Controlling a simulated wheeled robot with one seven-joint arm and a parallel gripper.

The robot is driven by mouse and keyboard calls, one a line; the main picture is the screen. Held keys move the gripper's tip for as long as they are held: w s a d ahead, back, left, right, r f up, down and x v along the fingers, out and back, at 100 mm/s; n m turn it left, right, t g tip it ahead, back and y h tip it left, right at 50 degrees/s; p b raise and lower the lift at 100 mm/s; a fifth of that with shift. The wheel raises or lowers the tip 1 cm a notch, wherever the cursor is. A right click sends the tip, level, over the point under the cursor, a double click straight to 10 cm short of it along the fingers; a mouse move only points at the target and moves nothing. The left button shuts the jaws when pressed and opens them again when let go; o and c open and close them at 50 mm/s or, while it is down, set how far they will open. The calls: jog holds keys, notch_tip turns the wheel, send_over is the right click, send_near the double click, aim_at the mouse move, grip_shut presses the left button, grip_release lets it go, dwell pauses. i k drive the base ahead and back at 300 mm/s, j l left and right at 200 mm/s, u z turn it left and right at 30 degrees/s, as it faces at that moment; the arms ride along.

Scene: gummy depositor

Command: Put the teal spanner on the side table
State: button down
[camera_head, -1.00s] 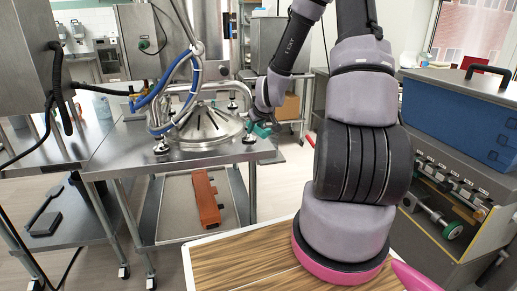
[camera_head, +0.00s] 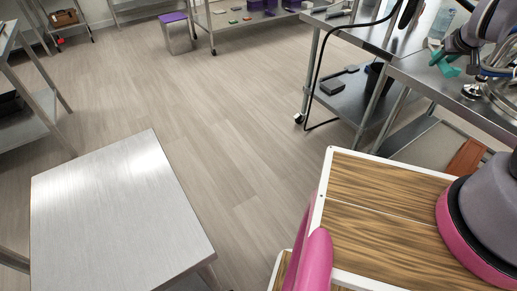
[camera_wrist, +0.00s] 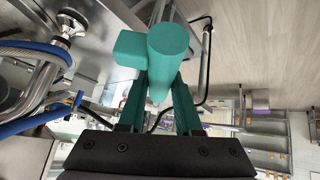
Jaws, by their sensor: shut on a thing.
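My gripper (camera_wrist: 160,82) is shut on a teal thing (camera_wrist: 168,42), which I take to be the teal spanner. Seen from the wrist, it shows as a thick rounded bar with a block beside it, and the fingers hide part of it. In the head view my gripper (camera_head: 452,62) is at the upper right, above the metal workbench, and the teal colour shows there. A low table with a bare brushed-metal top (camera_head: 115,210), likely the side table, stands at the lower left, well apart from my gripper.
The workbench (camera_head: 425,80) carries metal fittings and hoses close to my gripper. A lower shelf (camera_head: 350,100) holds a dark tool. Open wooden floor (camera_head: 220,130) lies between the workbench and the metal table. A purple-topped bin (camera_head: 177,35) stands at the back.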

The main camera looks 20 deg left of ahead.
aim_at(137, 197)
jog(key=l+u, duration=0.1)
jog(key=u, duration=0.35)
jog(key=i+l+u, duration=0.1)
jog(key=u, duration=0.35)
jog(key=l+u, duration=0.25)
jog(key=u, duration=0.2)
jog(key=k+j+u, duration=0.1)
jog(key=u, duration=0.6)
jog(key=j+u, duration=0.6)
jog(key=u, duration=0.25)
